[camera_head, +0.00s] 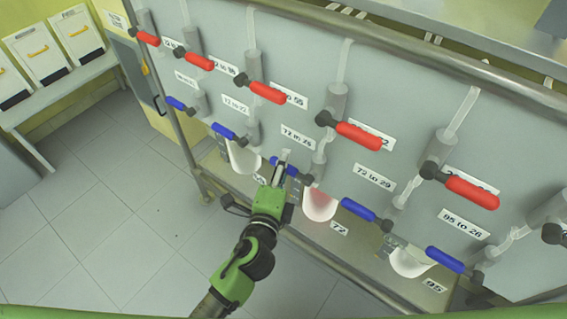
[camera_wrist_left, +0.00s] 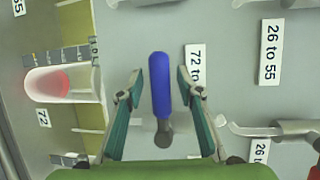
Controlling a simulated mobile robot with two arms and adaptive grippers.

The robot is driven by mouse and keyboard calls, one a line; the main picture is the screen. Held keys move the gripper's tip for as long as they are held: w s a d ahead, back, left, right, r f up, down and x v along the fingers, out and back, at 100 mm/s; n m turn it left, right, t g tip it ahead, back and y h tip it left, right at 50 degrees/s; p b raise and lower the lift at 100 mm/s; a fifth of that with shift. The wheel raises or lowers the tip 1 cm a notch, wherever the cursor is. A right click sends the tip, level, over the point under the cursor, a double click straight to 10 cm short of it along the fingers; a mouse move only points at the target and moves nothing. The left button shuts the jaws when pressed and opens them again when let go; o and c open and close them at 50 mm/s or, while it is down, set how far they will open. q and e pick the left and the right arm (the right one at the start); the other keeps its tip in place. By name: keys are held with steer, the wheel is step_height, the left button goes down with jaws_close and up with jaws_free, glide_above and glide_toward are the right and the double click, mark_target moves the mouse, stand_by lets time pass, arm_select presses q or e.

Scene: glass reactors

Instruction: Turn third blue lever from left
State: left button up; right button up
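The third blue lever from the left (camera_head: 290,169) is on the grey panel below the red levers, partly hidden by my left gripper (camera_head: 282,160) in the head view. In the left wrist view this blue lever (camera_wrist_left: 160,85) stands lengthwise between the two fingers of my left gripper (camera_wrist_left: 159,80). The fingers are open, with a visible gap on each side of the lever. My right gripper is not in view.
Other blue levers (camera_head: 223,131) (camera_head: 358,209) sit either side. Red levers (camera_head: 267,91) run above. White cups (camera_head: 320,204) stand on the ledge below, one with pinkish contents. A metal rail (camera_head: 440,55) crosses the top. Tiled floor (camera_head: 110,190) is clear.

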arm_select(q)
steer(key=shift+w, duration=0.1)
jaws_close()
steer(key=f+n+g+p, duration=0.1)
steer(key=n+p, duration=0.1)
steer(key=p, duration=0.1)
steer(key=shift+d+f+h, duration=0.1)
steer(key=shift+f+h, duration=0.1)
steer(key=shift+h, duration=0.1)
steer(key=s+d+f+n+g+h+p, duration=0.4)
steer(key=d+f+n+g+h+p, duration=0.1)
steer(key=n, duration=0.5)
steer(key=shift+d+f+p, duration=0.15)
steer(key=shift+f+p, duration=0.3)
steer(key=shift+p, duration=0.65)
